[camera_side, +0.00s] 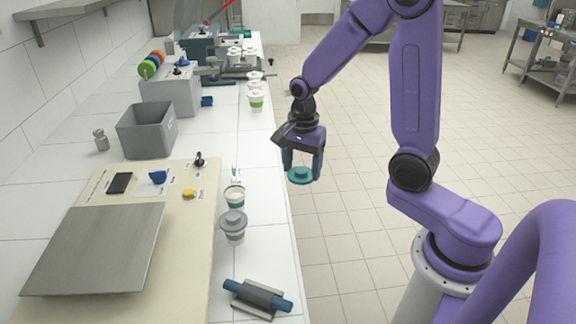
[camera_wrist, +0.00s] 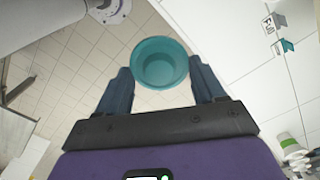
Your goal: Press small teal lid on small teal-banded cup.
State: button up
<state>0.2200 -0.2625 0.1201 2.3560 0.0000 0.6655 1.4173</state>
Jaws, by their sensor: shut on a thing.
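The small teal lid (camera_side: 300,175) is held between the fingers of my gripper (camera_side: 302,166), off the right edge of the bench and above floor level. In the wrist view the round lid (camera_wrist: 160,62) sits between the two dark fingertips of my gripper (camera_wrist: 162,80). The small teal-banded cup (camera_side: 234,198) stands upright on the bench, left of and lower in the picture than my gripper. It looks open at the top, and the lid is apart from it. I cannot make out this cup in the wrist view.
A grey-lidded cup (camera_side: 233,228) stands just in front of the teal-banded cup. A roller-like tool (camera_side: 258,297) lies near the front edge. A grey bin (camera_side: 147,130) and a steel plate (camera_side: 95,248) are on the left.

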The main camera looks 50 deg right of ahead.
jog(key=shift+s+a+r, duration=0.1)
jog(key=shift+s+r, duration=0.15)
jog(key=shift+s, duration=0.25)
jog(key=shift+s+r, duration=0.2)
jog(key=shift+s, duration=0.25)
send_near(235, 190)
jog(key=shift+f, duration=3.15)
jog(key=shift+f, duration=0.5)
jog(key=o, duration=1)
jog(key=shift+s, duration=0.1)
jog(key=shift+o, duration=0.2)
